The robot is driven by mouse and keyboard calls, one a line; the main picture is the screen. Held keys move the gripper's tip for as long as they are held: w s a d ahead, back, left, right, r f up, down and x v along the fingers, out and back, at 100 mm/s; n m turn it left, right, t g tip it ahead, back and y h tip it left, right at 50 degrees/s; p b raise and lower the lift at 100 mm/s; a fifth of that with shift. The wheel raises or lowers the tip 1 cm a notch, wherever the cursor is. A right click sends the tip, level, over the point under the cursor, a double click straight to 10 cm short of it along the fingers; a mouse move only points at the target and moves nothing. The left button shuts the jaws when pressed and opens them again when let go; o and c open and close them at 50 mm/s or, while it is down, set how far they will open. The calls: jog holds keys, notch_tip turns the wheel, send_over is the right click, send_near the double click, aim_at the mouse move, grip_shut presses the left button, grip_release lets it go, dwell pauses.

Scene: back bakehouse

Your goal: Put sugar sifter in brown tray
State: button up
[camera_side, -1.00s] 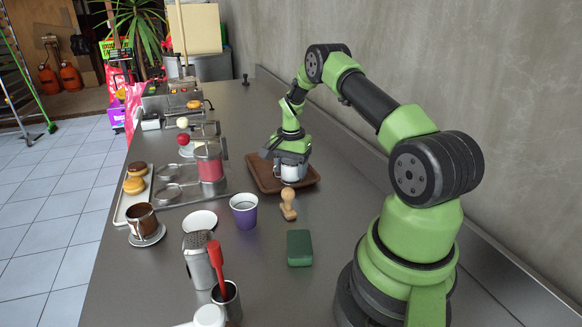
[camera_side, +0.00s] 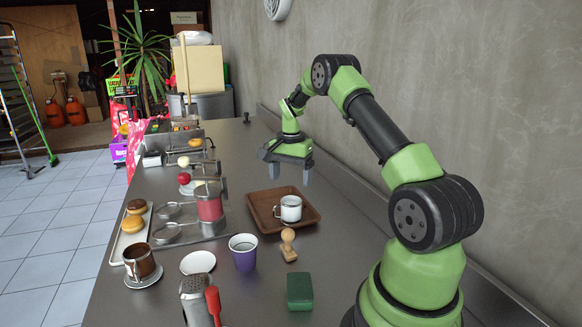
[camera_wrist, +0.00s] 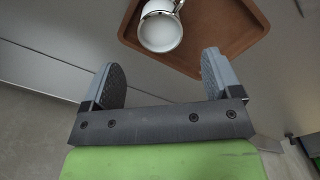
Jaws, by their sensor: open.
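A white, mug-shaped vessel with a dark rim and a side handle, which I take to be the sugar sifter (camera_side: 290,209), stands upright inside the brown tray (camera_side: 262,213) in the side view. In the wrist view the sifter (camera_wrist: 161,33) shows its open top and pale inside, with the brown tray (camera_wrist: 232,27) around it. My gripper (camera_side: 287,173) is open and empty, above and beyond the tray, apart from the sifter. Its two fingers show spread with nothing between them in the wrist view (camera_wrist: 162,68).
A wooden tamper (camera_side: 288,245), a purple cup (camera_side: 243,252) and a green block (camera_side: 299,291) stand in front of the tray. A red press (camera_side: 209,203) is to its left. A perforated metal container (camera_side: 196,302) stands nearer. The counter right of the tray is clear.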

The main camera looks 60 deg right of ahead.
notch_tip(320, 180, up, 2)
jog(key=shift+r, duration=0.1)
jog(key=a+r+n+t, duration=0.3)
jog(key=a+r+n, duration=0.3)
jog(key=a+r, duration=0.95)
jog(key=s+a+r+n+t+y, duration=0.1)
jog(key=s+a+n+t, duration=0.3)
jog(key=s+a+n, duration=0.4)
jog(key=s+a+y, duration=0.1)
jog(key=s+a, duration=0.6)
jog(key=s, duration=0.1)
jog(key=shift+r, duration=0.15)
